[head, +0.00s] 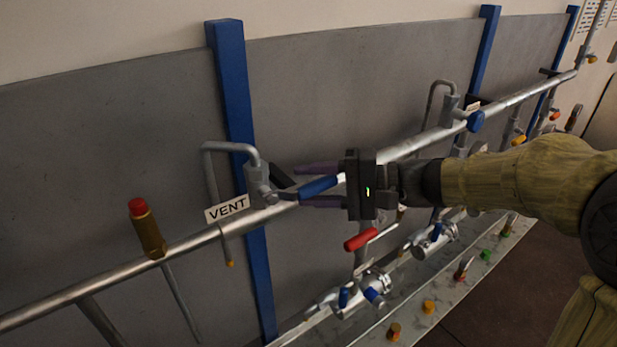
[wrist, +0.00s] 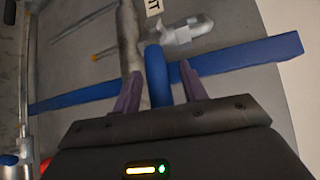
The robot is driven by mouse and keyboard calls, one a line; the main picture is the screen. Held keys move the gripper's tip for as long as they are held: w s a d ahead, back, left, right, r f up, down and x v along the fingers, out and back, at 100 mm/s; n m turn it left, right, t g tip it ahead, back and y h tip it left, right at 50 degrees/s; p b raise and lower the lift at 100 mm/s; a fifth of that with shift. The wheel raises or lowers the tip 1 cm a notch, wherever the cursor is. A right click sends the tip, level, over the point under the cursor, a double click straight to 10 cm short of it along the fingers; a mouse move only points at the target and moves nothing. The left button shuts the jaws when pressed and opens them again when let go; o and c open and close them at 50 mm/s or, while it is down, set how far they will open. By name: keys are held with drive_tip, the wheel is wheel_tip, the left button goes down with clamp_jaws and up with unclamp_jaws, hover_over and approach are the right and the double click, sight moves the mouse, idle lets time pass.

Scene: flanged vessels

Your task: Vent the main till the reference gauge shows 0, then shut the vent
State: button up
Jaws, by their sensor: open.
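The vent valve (head: 258,181) sits on the main pipe beside a white VENT label (head: 227,208). Its blue handle (head: 318,188) points right, roughly along the pipe. My gripper (head: 318,185) is open, with its purple fingers on either side of the blue handle. In the wrist view the blue handle (wrist: 157,75) stands between the two fingertips (wrist: 160,80); I cannot tell whether either finger touches it. The valve body (wrist: 184,33) lies beyond the fingertips. No reference gauge face can be made out in either view.
A red-capped brass fitting (head: 146,226) stands on the pipe at left. A red handle (head: 361,240) hangs below my gripper. Flanged vessels (head: 362,293) with blue handles lie lower down, above a speckled ledge (head: 412,312). Blue posts (head: 232,90) stand against the grey wall.

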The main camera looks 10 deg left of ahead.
drive_tip(key=shift+a, duration=0.45)
clamp_jaws()
